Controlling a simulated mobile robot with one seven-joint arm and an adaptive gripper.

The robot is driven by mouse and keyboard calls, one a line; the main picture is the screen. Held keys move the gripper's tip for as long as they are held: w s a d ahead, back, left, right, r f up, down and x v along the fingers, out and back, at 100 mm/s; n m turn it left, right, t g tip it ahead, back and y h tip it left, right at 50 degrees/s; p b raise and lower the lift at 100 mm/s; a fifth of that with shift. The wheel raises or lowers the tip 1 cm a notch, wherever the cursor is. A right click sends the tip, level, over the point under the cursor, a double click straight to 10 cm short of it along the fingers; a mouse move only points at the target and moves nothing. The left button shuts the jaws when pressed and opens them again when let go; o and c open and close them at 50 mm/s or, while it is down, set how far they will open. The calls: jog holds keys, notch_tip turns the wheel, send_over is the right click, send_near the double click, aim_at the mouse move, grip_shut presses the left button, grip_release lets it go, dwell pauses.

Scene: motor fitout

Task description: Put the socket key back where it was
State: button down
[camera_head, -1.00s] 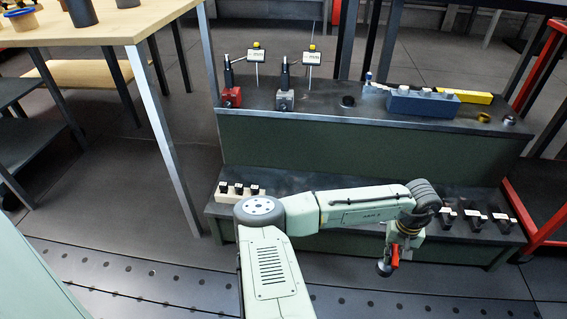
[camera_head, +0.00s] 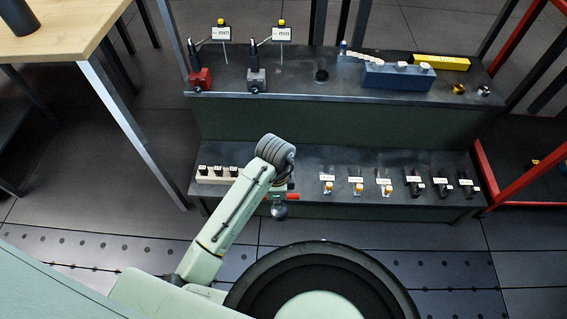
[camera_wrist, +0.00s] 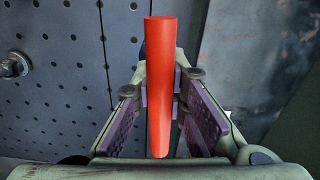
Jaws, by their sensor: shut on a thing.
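My gripper (camera_wrist: 165,125) is shut on a red cylindrical handle, which I take to be the socket key (camera_wrist: 161,80). The handle stands between the purple finger pads in the wrist view, its far end hidden. In the head view the red piece (camera_head: 292,196) shows at my gripper (camera_head: 284,194), in front of the low shelf's front edge. A grey rounded part (camera_head: 279,212) shows just below it; I cannot tell what it belongs to. On the low shelf stand several labelled holders: three with yellow-topped pieces (camera_head: 356,187) and three with black pieces (camera_head: 440,185) farther right.
A pale block with black pieces (camera_head: 217,174) is on the low shelf's left. The upper shelf (camera_head: 300,85) bears a red stand (camera_head: 200,78), a grey stand (camera_head: 256,80), a blue block (camera_head: 398,78) and a yellow box (camera_head: 441,62). A wooden table (camera_head: 75,40) is at left, a red frame (camera_head: 520,185) at right.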

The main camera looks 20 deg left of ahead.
jog(key=shift+w+a+r, duration=0.1)
jog(key=shift+a+r, duration=0.05)
jog(key=shift+r, duration=0.25)
jog(key=shift+w+a+m+p, duration=0.1)
jog(key=shift+w+m+p, duration=0.2)
jog(key=shift+m, duration=0.1)
jog(key=w+a+f+b, duration=0.2)
jog(key=w+b, duration=0.1)
jog(key=w, duration=0.4)
jog(key=w+a+f+b, duration=0.2)
jog(key=w+f+b, duration=0.1)
jog(key=w, duration=0.4)
jog(key=shift+w+a+f, duration=0.15)
jog(key=shift+w+a, duration=0.1)
jog(key=c, duration=1.6)
grip_release()
notch_tip(320, 180, up, 12)
jog(key=p, duration=0.1)
